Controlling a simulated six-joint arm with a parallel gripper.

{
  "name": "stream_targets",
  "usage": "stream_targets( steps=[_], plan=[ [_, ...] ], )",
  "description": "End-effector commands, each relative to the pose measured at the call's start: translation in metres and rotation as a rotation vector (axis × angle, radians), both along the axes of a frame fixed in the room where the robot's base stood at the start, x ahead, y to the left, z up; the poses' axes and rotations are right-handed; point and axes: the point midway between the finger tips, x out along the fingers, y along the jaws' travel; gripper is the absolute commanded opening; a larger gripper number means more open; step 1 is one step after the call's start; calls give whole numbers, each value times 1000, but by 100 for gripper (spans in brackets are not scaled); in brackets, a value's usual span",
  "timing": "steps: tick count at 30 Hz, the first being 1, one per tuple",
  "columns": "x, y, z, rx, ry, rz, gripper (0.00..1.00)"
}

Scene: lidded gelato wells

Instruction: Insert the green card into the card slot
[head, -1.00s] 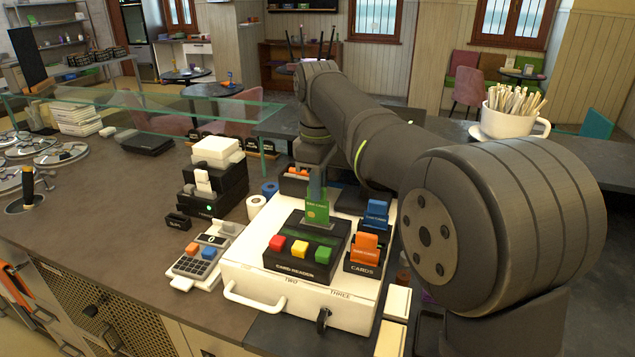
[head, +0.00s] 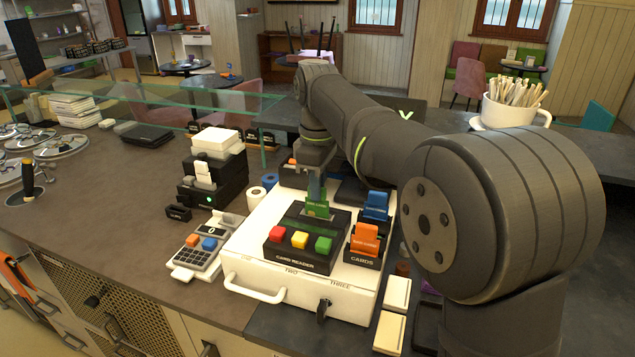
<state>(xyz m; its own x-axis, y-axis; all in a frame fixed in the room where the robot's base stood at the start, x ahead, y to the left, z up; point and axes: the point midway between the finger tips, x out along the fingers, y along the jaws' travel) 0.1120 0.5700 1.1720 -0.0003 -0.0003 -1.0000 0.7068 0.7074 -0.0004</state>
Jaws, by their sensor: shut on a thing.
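The green card (head: 317,210) stands upright at the top of the black card reader (head: 284,247), with its lower part hidden in or behind the reader's slot area. My gripper (head: 317,194) is above the reader, pointing down, and is shut on the card's upper part. The exact depth of the card in the slot cannot be told from this view. The reader has a red, a yellow and a green button on its front and sits on a white case.
Blue cards (head: 376,205) and orange cards (head: 365,238) stand in black holders right of the reader. A keypad terminal (head: 197,252) and a black printer (head: 209,184) stand to the left. The white case (head: 345,283) has a handle in front.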

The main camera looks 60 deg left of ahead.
Motion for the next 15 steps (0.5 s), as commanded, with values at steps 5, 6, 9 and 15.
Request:
stream_targets(
  steps=[5,6,9,15],
  plan=[
    [0,0,-4,0,0,0,0],
    [0,0,-5,0,0,0,0],
    [0,0,-7,1,-1,0,0],
    [0,0,-9,1,0,0,31]
  ],
)
